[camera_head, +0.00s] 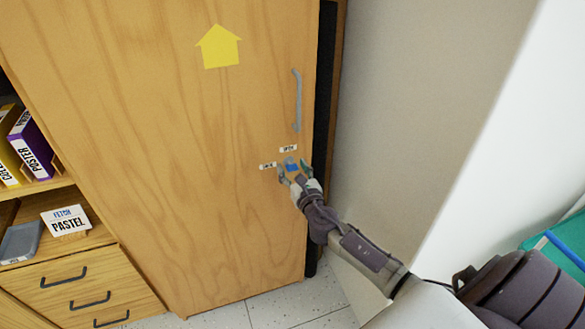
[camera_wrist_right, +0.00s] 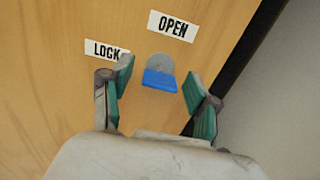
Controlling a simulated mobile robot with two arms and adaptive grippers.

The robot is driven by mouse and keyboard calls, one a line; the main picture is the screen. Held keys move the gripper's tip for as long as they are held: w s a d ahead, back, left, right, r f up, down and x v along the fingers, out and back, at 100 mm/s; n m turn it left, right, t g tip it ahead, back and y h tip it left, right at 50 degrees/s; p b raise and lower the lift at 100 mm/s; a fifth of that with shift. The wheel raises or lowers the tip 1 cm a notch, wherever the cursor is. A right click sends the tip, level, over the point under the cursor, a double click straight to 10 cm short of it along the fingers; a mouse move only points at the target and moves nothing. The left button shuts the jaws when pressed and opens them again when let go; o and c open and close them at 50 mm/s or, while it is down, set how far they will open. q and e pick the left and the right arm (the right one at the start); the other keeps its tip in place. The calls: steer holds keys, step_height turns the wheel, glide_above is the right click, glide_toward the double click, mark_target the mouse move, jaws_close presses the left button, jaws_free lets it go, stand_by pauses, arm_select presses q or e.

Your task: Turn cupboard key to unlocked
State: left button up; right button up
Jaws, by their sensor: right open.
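The cupboard door (camera_head: 190,130) is tall light wood and looks shut. Its lock has a round grey plate (camera_wrist_right: 160,63) with a blue key (camera_wrist_right: 158,79) in it; the key also shows in the head view (camera_head: 292,167). The key's blue bow lies across, slightly tilted, below the plate's middle. An OPEN label (camera_wrist_right: 172,26) is above the lock and a LOCK label (camera_wrist_right: 106,50) is to its left. My right gripper (camera_wrist_right: 160,82) is open, with one green-padded finger on each side of the key, apparently not touching it. My left gripper is not in view.
A grey vertical handle (camera_head: 297,100) is above the lock. A wall (camera_head: 430,100) stands close on the right. Shelves with books and a drawer unit (camera_head: 85,290) are on the left. A yellow arrow (camera_head: 219,47) is on the door.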

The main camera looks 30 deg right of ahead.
steer(key=shift+w, duration=0.25)
jaws_close()
